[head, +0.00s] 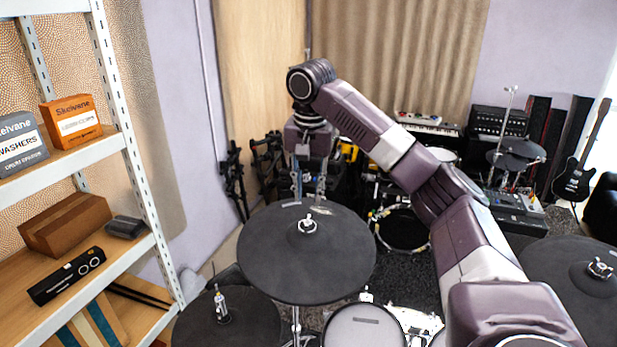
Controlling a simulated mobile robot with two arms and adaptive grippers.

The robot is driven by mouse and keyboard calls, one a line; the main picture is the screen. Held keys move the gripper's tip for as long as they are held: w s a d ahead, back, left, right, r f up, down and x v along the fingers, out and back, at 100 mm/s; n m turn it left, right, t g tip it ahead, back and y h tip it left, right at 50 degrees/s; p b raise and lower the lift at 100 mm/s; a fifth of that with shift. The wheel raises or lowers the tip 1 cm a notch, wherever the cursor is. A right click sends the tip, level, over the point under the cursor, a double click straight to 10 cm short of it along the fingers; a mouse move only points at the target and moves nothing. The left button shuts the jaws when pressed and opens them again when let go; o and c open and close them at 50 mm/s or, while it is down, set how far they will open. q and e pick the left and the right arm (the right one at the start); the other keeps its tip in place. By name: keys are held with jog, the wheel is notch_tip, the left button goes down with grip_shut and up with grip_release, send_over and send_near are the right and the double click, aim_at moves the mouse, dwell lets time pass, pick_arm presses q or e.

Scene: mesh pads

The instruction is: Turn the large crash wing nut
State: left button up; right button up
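A large dark round cymbal pad (268,262) is in the middle of the head view, with a small silver wing nut (307,225) upright at its centre. My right arm reaches in from the lower right and bends down over this pad. My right gripper (309,197) points down above or just behind the wing nut. Its two fingers are apart with nothing seen between them. The fingertips look close to the nut but not around it; the exact height gap is hard to judge. My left gripper is not in view.
A smaller dark pad (250,328) with its own post stands at the lower left. A grey-white drum pad (364,328) is below the large pad. Another large dark cymbal (572,262) with a wing nut (600,268) is at right. A metal shelf (140,180) with boxes borders the left.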

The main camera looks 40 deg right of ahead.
jog(key=shift+s+a+r, duration=0.1)
jog(key=shift+s+r, duration=0.05)
jog(key=shift+r, duration=0.85)
jog(key=shift+s+a+r, duration=0.1)
jog(key=shift+r, duration=0.9)
